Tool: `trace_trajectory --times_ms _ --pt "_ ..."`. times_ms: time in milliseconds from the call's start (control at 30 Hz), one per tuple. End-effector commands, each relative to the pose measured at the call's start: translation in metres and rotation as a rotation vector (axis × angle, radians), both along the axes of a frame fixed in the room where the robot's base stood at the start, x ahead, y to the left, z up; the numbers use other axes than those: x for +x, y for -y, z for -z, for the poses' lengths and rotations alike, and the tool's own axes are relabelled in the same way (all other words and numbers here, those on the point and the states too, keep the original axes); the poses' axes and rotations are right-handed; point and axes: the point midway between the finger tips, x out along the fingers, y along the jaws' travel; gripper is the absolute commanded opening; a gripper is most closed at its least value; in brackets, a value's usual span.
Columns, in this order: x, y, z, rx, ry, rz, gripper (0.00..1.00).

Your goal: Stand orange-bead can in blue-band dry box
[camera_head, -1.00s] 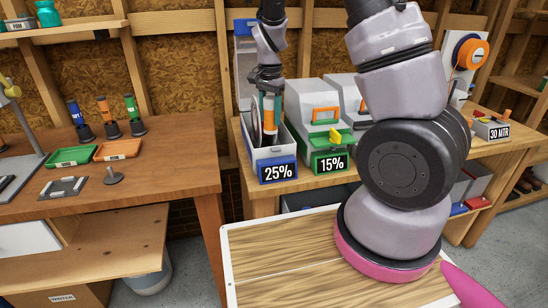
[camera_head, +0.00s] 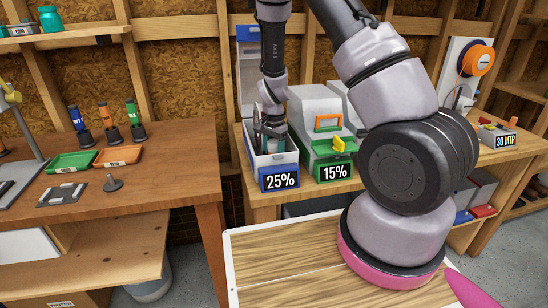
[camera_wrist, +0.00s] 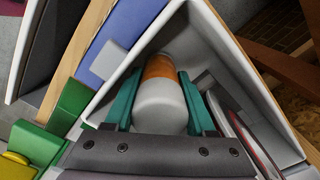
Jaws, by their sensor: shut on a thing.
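The blue-band dry box (camera_head: 275,159) is the open white box with a blue front and a "25%" label, on the bench at the centre of the head view. My gripper (camera_head: 271,138) reaches down into it from above. In the wrist view, the box's white wall (camera_wrist: 270,110) surrounds the teal fingers. The gripper is shut on the orange-bead can (camera_wrist: 160,105), a whitish cylinder with an orange band, held between the fingers inside the box. The can's far end and its contact with the box floor are hidden.
A round spool (camera_wrist: 250,145) stands in the box beside the can. The green-fronted "15%" box (camera_head: 333,150) stands close to the right, with an orange handle and a yellow piece. The left bench (camera_head: 150,185) holds trays and upright bottles.

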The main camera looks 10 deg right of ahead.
Motion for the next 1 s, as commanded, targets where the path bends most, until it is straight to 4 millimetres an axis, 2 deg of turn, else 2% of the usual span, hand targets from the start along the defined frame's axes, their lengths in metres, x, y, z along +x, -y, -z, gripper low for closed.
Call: trace_trajectory --times_ms 367,400,433,767,867,1000 --pt "0.0 0.0 0.007 0.001 0.001 0.0 0.0" --pt "0.0 0.0 0.007 0.001 0.001 0.0 0.63" --pt "0.0 0.0 0.007 0.001 0.002 0.0 0.68" --pt "0.001 0.0 0.005 0.0 0.002 -0.001 0.68" --pt "0.001 -0.001 -0.004 0.001 0.003 -0.001 0.68" --pt "0.001 -0.001 -0.03 0.001 0.007 -0.001 0.68"
